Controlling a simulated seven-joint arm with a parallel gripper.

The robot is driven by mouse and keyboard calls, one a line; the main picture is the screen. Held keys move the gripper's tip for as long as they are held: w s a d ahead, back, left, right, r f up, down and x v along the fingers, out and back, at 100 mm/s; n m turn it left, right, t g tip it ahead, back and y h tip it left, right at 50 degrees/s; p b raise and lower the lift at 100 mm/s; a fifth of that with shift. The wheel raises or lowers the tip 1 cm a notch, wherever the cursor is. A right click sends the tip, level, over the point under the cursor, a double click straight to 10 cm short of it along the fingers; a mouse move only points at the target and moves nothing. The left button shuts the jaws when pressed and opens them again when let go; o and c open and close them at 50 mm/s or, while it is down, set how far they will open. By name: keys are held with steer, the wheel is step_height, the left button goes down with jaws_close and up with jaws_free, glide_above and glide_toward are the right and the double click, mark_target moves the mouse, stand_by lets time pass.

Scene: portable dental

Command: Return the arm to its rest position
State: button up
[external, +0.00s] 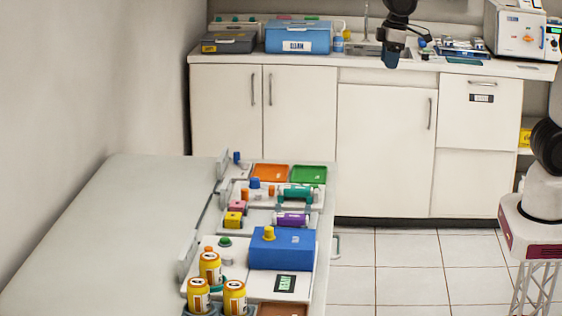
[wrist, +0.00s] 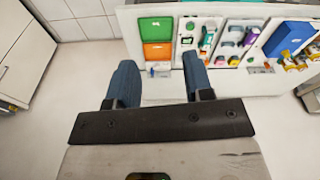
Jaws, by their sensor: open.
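My gripper (external: 390,58) hangs at the top of the external view, in front of the far counter and well above the floor. In the wrist view my gripper (wrist: 160,78) has its two blue-grey fingers spread apart with nothing between them. Beyond the fingertips there is pale floor and the edge of the workstation. My arm's base stands at the right edge of the external view, on a lattice stand. The arm links between base and gripper are mostly outside the picture.
A workstation holds an orange tray (external: 270,173), a green tray (external: 309,175), a blue box (external: 281,248) and several yellow bottles (external: 210,267). The counter behind holds a blue bin (external: 298,37) and a white machine (external: 516,28). The tiled floor (external: 405,265) is clear.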

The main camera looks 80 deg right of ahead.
steer(key=s+d+f+m, duration=0.1)
steer(key=s+d+f, duration=0.1)
steer(key=s, duration=1.1)
steer(key=s+d+f+m+t, duration=0.1)
steer(key=s+d, duration=0.3)
steer(key=s, duration=1)
steer(key=shift+s+f, duration=0.2)
steer(key=shift+f, duration=0.3)
